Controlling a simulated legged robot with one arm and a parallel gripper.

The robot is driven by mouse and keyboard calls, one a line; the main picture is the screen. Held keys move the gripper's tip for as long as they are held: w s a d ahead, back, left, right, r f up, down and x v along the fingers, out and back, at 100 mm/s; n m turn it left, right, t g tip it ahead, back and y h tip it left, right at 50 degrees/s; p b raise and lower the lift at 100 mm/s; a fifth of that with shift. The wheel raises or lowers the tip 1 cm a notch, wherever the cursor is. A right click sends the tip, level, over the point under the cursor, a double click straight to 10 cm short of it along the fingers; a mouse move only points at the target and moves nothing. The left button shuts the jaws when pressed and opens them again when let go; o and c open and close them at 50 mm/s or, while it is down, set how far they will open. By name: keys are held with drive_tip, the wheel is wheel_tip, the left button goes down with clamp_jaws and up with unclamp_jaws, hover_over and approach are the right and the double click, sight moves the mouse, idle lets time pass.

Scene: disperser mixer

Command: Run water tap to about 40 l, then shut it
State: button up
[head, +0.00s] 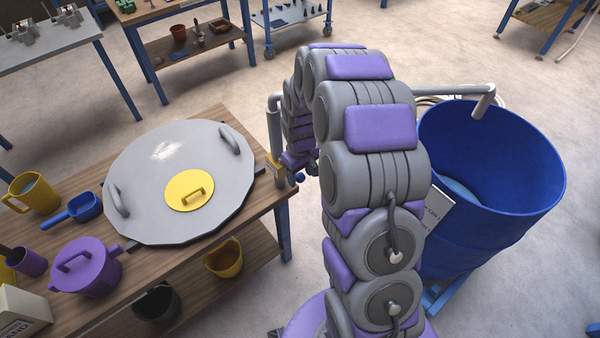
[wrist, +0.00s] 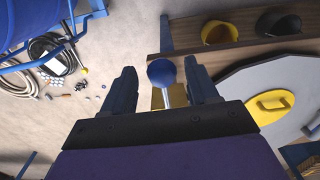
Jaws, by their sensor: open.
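The blue drum (head: 535,215) stands at the right in the head view, open at the top, with a pale blue water surface (head: 458,190) partly showing low inside. A grey pipe spout (head: 484,101) hangs over its rim. The tap's blue ball knob (wrist: 162,72) shows in the wrist view, with a yellow part (wrist: 172,97) behind it. The knob also shows in the head view (head: 300,177), beside the table edge. My gripper (wrist: 160,80) is open, its fingers either side of the knob in the picture; contact cannot be told. My arm hides part of the drum and pipe.
A wooden table (head: 85,290) at the left holds a large grey lid (head: 150,205) with a yellow cap (head: 190,192), a purple pot (head: 85,265), a blue scoop (head: 78,211) and a yellow jug (head: 33,193). Hoses (wrist: 50,55) and small parts lie on the floor.

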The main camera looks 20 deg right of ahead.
wheel_tip(320, 180, up, 17)
drive_tip(key=p, duration=0.2)
drive_tip(key=shift+r, duration=0.15)
idle(0.6)
drive_tip(key=s+a+r+m, duration=0.1)
drive_tip(key=s+a, duration=0.1)
drive_tip(key=s, duration=0.9)
drive_tip(key=s+a+r+m+g, duration=0.1)
drive_tip(key=s, duration=1)
drive_tip(key=s+a+r+m, duration=0.1)
drive_tip(key=s+a+r, duration=0.1)
drive_tip(key=s, duration=0.9)
drive_tip(key=shift+s+a+m+g+b, duration=0.35)
drive_tip(key=shift+s+m+g+b, duration=0.05)
drive_tip(key=shift+r, duration=0.1)
drive_tip(key=shift+c, duration=0.3)
